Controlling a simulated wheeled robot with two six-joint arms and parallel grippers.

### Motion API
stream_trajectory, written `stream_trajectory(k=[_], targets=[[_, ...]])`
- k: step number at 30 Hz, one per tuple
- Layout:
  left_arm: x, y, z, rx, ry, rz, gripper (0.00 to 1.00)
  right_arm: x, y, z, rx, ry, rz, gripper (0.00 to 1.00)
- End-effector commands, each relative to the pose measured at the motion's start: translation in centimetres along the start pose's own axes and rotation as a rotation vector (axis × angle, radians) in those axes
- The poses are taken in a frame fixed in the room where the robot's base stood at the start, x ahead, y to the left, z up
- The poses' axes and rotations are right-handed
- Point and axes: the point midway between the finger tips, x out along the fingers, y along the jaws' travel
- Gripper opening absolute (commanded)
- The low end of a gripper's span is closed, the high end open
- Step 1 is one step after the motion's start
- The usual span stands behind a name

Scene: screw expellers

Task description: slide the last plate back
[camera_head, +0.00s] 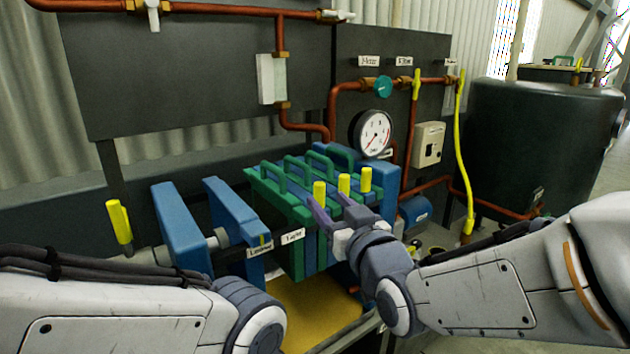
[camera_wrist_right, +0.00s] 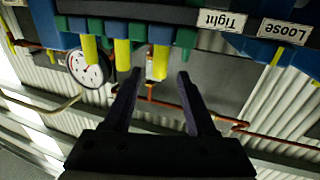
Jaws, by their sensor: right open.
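A pack of green and blue plates (camera_head: 285,200) stands pressed together on the frame in the head view. Several have green loop handles on top, and yellow pegs (camera_head: 319,189) stick out along the near side. My right gripper (camera_head: 328,208) is open at the near side of the pack, by the pegs. In the right wrist view its two dark fingers (camera_wrist_right: 157,85) are spread, with a yellow peg (camera_wrist_right: 157,66) in the gap just past the tips; I cannot tell whether they touch it. My left arm enters at lower left; its gripper is out of view.
A blue end plate (camera_head: 232,215) stands left of the pack across a gap, with another blue plate (camera_head: 180,228) further left. Labels "Loose" and "Tight" (camera_head: 292,236) sit on the rail. A yellow tray (camera_head: 310,310) lies below. A gauge (camera_head: 372,132) and copper pipes are behind.

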Motion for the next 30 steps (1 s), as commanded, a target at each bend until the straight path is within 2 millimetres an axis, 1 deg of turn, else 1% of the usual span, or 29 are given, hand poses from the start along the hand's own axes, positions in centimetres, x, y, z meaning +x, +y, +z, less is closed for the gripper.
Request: stream_trajectory(k=[1, 9, 12, 13, 15, 18, 21, 25, 30], targets=[[-1.6, 0.1, -0.1, 0.000, 0.000, 0.000, 0.50, 0.6, 0.0, -0.5, 0.000, -0.008, 0.000, 0.57], [-5.7, 0.4, -0.3, 0.000, 0.000, 0.000, 0.50, 2.9, 0.0, -0.6, -0.001, -0.009, -0.001, 0.57], [-6.8, 0.5, -0.4, 0.000, 0.000, 0.000, 0.50, 3.6, 0.0, -0.4, -0.001, -0.007, -0.001, 0.57], [-6.3, 0.5, -0.4, 0.000, 0.001, 0.000, 0.50, 4.4, 0.0, -0.1, -0.001, -0.003, -0.001, 0.57], [-6.4, 0.5, -0.3, 0.000, 0.000, 0.000, 0.50, 5.7, 0.0, 0.0, 0.000, -0.002, -0.001, 0.57], [-6.5, 0.5, -0.3, 0.000, 0.000, 0.000, 0.50, 7.0, 0.0, 0.0, 0.000, -0.002, -0.001, 0.57], [-6.6, 0.5, -0.3, 0.000, 0.000, 0.000, 0.50, 8.0, 0.0, 0.1, 0.000, -0.003, -0.001, 0.57], [-6.7, 0.5, -0.3, 0.000, 0.000, 0.000, 0.50, 8.5, 0.0, 0.1, 0.000, -0.001, -0.001, 0.57], [-6.7, 0.5, -0.3, 0.000, 0.000, 0.000, 0.50, 8.6, 0.0, 0.1, 0.000, -0.002, -0.001, 0.57]])
